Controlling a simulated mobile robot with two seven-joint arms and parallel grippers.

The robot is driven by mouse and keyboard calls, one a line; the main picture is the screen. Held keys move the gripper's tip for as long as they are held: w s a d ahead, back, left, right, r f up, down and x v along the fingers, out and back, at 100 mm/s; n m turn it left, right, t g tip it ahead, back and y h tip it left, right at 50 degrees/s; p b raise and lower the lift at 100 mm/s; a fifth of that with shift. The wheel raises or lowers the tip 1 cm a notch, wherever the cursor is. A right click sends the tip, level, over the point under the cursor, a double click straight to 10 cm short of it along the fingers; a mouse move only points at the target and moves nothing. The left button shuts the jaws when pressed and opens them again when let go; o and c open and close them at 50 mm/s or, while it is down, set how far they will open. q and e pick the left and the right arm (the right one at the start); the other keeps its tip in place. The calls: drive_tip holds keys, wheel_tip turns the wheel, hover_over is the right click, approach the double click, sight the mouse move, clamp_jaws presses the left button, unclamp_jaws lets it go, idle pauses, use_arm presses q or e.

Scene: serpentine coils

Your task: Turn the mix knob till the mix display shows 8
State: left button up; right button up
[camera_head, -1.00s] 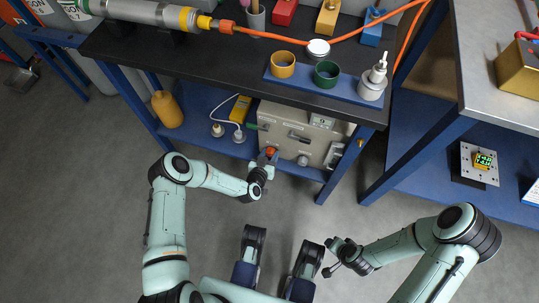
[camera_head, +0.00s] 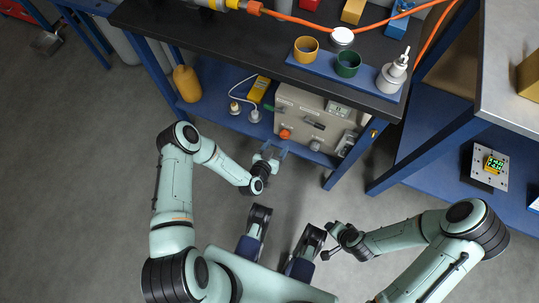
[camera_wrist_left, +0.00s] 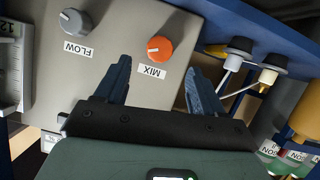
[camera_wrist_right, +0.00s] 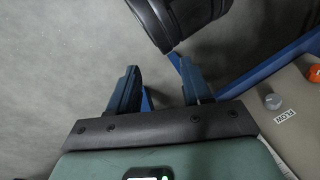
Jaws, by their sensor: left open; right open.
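The orange mix knob (camera_head: 285,134) is on the front of a beige box on the blue lower shelf. In the left wrist view the knob (camera_wrist_left: 159,48) shows with its MIX label, a pointer mark on its face. My left gripper (camera_head: 271,153) is open in front of the knob; in its wrist view the knob lies between and beyond the fingertips (camera_wrist_left: 158,66), apart from them. A small display (camera_head: 338,109) sits at the box's upper right; its number is too small to read. My right gripper (camera_wrist_right: 158,66) is open and empty, above the floor.
The grey flow knob (camera_wrist_left: 73,21) is beside the mix knob. White-and-grey plugs (camera_head: 253,116) and a yellow meter (camera_head: 260,88) stand left of the box (camera_head: 300,103). The dark bench top (camera_head: 230,50) overhangs the shelf. A blue table leg (camera_head: 350,157) is to the right.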

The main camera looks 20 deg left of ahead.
use_arm(q)
drive_tip(key=p+v, duration=0.1)
drive_tip(key=v, duration=0.5)
use_arm(e)
drive_tip(key=s, duration=0.1)
drive_tip(key=s+a+r, duration=0.1)
drive_tip(key=s, duration=0.1)
drive_tip(key=shift+a+r+g, duration=0.25)
drive_tip(key=shift+r+g, duration=0.15)
drive_tip(key=shift+w, duration=0.1)
